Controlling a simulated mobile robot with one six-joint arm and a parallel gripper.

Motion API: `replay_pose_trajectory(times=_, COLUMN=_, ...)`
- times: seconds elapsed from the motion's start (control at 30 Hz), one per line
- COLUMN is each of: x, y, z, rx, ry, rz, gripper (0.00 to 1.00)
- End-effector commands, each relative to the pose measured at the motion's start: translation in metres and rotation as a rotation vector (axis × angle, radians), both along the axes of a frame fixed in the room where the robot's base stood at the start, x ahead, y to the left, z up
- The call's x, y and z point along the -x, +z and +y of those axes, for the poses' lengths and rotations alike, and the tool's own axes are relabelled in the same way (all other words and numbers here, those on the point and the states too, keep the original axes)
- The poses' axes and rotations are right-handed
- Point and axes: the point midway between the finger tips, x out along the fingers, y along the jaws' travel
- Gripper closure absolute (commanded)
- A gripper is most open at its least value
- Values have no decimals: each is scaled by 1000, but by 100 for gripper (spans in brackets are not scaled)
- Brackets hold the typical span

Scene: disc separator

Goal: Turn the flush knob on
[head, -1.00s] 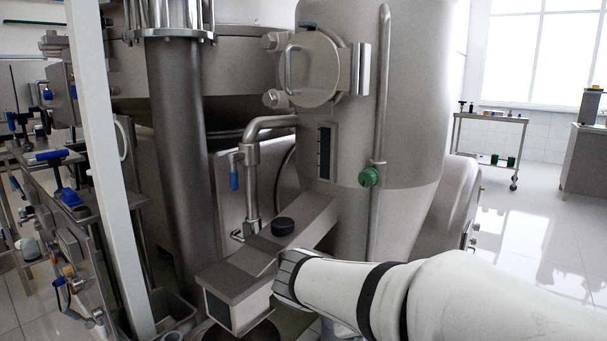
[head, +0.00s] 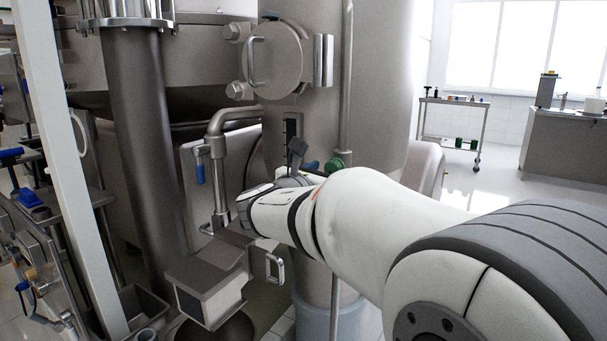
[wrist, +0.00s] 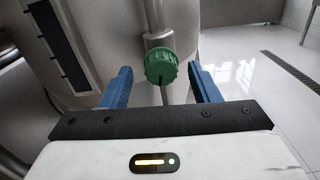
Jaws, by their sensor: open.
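The green ribbed knob (wrist: 161,65) is on a thin vertical pipe in front of the steel vessel. I take it to be the flush knob. It also shows in the head view (head: 338,162), partly covered by my arm. My gripper (wrist: 160,72) is open, with its blue fingers on either side of the knob in the wrist picture. Whether the knob is between the fingers in depth or beyond them I cannot tell. No finger visibly touches it. In the head view my gripper (head: 311,166) is just left of the knob, mostly hidden behind my wrist.
The steel vessel (head: 384,95) stands right behind the pipe. A bent pipe with a blue-handled valve (head: 200,170) and a boxy chute (head: 205,285) are to the left and below. Open floor (head: 490,185) lies to the right, with a trolley (head: 455,122) farther back.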

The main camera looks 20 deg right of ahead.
Motion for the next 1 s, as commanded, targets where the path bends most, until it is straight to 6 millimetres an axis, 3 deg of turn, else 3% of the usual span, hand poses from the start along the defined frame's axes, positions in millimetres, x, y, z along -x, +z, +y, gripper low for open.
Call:
replay_pose_trajectory(times=0.13, x=-7, y=0, z=-10, rx=0, ry=-1, rz=-1, gripper=44)
replay_pose_trajectory(times=0.43, x=-8, y=0, z=-12, rx=-1, ry=-1, rz=-1, gripper=44)
replay_pose_trajectory(times=1.0, x=-8, y=0, z=-19, rx=-1, ry=-5, rz=-1, gripper=88)
